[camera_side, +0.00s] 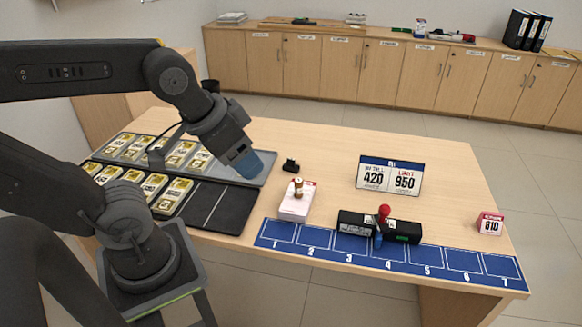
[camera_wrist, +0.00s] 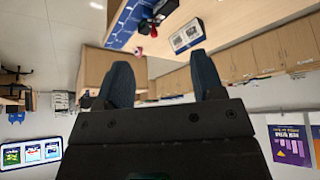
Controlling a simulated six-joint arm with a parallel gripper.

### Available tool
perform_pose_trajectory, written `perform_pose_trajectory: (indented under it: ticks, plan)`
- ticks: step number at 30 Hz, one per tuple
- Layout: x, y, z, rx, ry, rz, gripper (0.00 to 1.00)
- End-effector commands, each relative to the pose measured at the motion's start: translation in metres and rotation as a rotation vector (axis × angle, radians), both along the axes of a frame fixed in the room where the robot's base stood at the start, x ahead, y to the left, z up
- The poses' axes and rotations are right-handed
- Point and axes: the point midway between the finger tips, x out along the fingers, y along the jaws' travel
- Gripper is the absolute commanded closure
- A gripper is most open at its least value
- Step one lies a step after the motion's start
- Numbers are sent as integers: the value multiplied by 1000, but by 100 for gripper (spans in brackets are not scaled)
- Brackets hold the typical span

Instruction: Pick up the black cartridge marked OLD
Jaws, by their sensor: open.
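No marking reading OLD is legible, so I cannot tell for sure which black thing is that cartridge. A black block with a pale label (camera_side: 354,222) sits on the blue numbered strip (camera_side: 275,233) in the side view. A second black block with a green patch (camera_side: 404,231) sits right of it, with a red-knobbed stamp (camera_side: 384,214) between them. A small black object (camera_side: 291,165) lies alone behind the white box. My gripper (camera_side: 246,166) is above the table near the grey tray, away from these. Its blue fingers stand apart and empty in the wrist view (camera_wrist: 163,80).
A white box (camera_side: 296,203) with a wooden-handled stamp (camera_side: 297,187) stands mid-table. Trays of banknote bundles (camera_side: 243,196) lie at left. The table's back right is clear.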

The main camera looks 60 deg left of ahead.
Motion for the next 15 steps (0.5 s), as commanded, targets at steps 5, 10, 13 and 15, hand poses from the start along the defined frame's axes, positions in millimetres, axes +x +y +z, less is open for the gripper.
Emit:
perform_pose_trajectory:
  ticks: [5, 10, 13, 15]
  plan:
    - [7, 2, 4, -9, 8, 32, 38]
    - [46, 17, 18, -65, 58, 221, 38]
    - [84, 34, 25, -114, 95, 394, 38]
    - [110, 48, 26, -146, 118, 518, 38]
